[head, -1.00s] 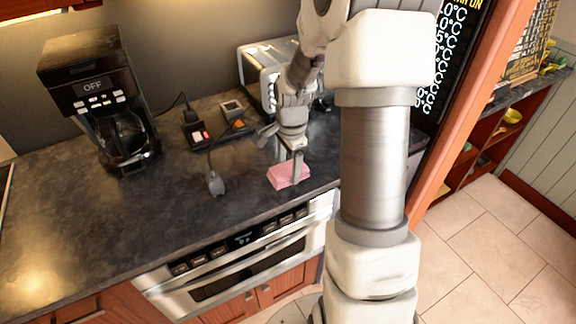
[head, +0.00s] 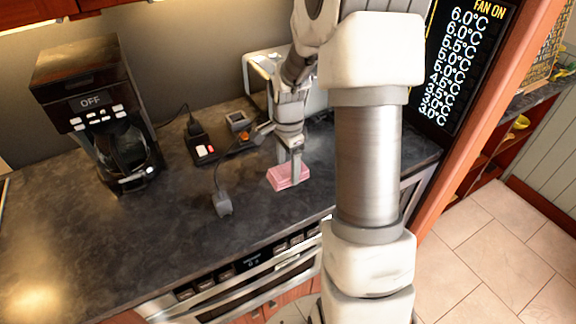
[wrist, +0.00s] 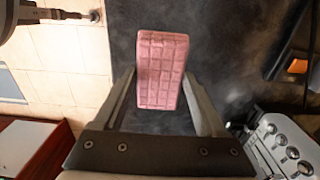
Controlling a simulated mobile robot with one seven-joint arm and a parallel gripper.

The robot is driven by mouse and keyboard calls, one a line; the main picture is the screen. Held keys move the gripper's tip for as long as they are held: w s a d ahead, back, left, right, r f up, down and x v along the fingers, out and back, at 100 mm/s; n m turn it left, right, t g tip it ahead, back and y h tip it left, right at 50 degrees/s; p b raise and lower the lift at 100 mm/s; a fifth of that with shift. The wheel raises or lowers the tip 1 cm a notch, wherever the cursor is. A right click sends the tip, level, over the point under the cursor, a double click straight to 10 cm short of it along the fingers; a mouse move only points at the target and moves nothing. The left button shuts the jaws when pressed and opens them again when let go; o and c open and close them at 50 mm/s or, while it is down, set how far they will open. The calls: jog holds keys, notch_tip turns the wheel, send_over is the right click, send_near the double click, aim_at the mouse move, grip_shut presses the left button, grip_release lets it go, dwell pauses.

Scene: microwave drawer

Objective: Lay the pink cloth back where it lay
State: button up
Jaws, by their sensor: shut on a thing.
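The pink cloth (head: 286,178) is a small folded block with a grid pattern. It is at the front part of the dark counter in the head view. My gripper (head: 291,165) points down and is shut on it. In the wrist view the pink cloth (wrist: 163,68) lies between the two fingers of my gripper (wrist: 161,92), with dark counter behind it. I cannot tell whether the cloth touches the counter or hangs just above it.
A grey plug-like piece (head: 222,203) on a cord lies left of the cloth. A black power strip (head: 215,148) and a toaster (head: 262,80) are behind. A coffee maker (head: 105,115) stands at the left. The steel oven front (head: 250,270) is below the counter edge. Bare counter lies between.

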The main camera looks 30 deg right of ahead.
jog(key=shift+f+b, duration=2.7)
jog(key=shift+f, duration=0.6)
jog(key=o, duration=1.6)
jog(key=shift+c, duration=0.2)
notch_tip(320, 180, up, 18)
jog(key=p, duration=0.1)
jog(key=shift+f, duration=0.2)
jog(key=s+a+r+n+t, duration=0.2)
jog(key=s+a+n, duration=0.4)
jog(key=s+n, duration=0.2)
jog(key=s+a+r+n+t, duration=0.3)
jog(key=s+a+n, duration=0.3)
jog(key=s+n, duration=0.3)
jog(key=shift+s+a+r+n+t, duration=0.25)
jog(key=shift+s+r+n+t, duration=0.1)
jog(key=shift+s, duration=0.45)
